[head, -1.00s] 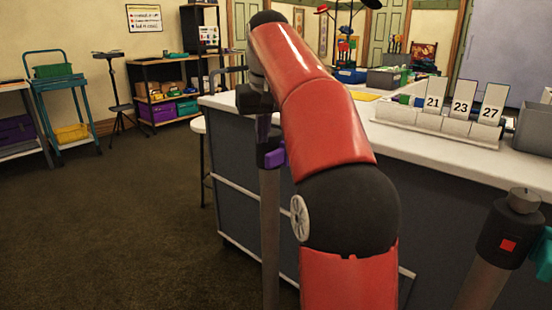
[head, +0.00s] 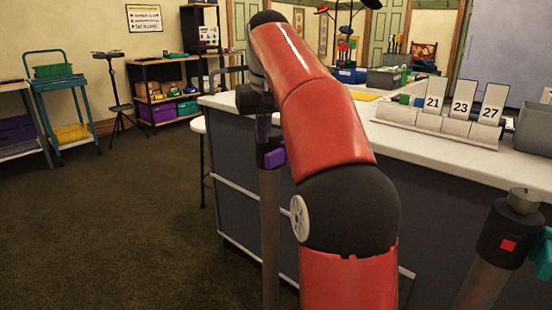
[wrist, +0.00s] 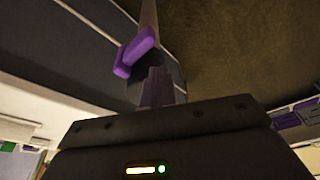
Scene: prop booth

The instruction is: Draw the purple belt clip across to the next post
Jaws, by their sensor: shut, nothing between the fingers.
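The purple belt clip (head: 275,157) sits at the head of a grey post (head: 270,230) left of my red arm in the head view. In the wrist view the clip (wrist: 136,50) shows beside the dark post head, just beyond my fingertips. My gripper (head: 263,137) points down at the post head, close above the clip, and is shut and empty. Its fingers also show in the wrist view (wrist: 158,72). I cannot tell whether they touch the post head. A second post (head: 510,232) with a dark head and a red square stands at the lower right.
A white-topped counter (head: 420,155) runs behind my arm, with number cards (head: 463,103) and a grey bin (head: 535,128) on it. A teal piece (head: 543,255) shows beside the second post. Dark carpet (head: 110,225) lies open at left.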

